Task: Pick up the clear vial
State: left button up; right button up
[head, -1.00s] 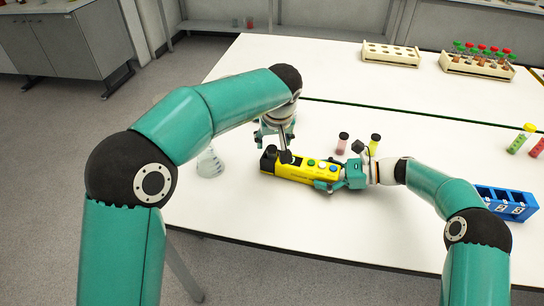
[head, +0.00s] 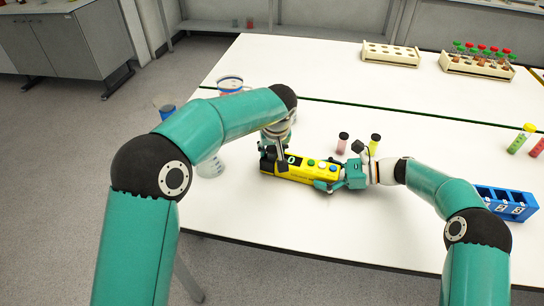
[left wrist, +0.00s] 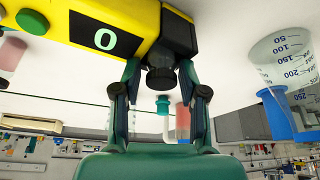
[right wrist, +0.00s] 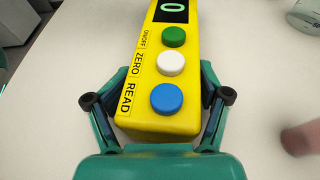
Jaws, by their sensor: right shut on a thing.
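I cannot make out a separate clear vial in any view. The yellow meter (head: 310,170) lies on the white table, its display reading 0; it also shows in the right wrist view (right wrist: 165,65). A black round cap (left wrist: 160,78) is at the meter's black end. My left gripper (head: 273,163) is at that end, its fingers (left wrist: 159,82) apart on either side of the cap, with no clear contact. Whether a vial sits under the cap is hidden. My right gripper (head: 338,180) is shut on the meter's other end, fingers (right wrist: 165,90) along both sides.
Pink (head: 342,143) and yellow (head: 375,144) black-capped vials stand behind the meter. A clear flask (head: 209,166) and a graduated beaker (left wrist: 280,60) are at left. A blue rack (head: 508,204) is at right, with wooden racks (head: 391,54) at the back. The front table is clear.

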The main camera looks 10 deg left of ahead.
aim_at(272, 148)
pick_arm(q)
grip_shut()
notch_tip(272, 148, up, 10)
pick_arm(e)
jog(key=o, duration=0.8)
jog(key=shift+o, duration=0.2)
jog(key=shift+d, duration=0.15)
jog(key=v, duration=1.1)
jog(key=shift+d, duration=0.35)
jog(key=shift+s, duration=0.1)
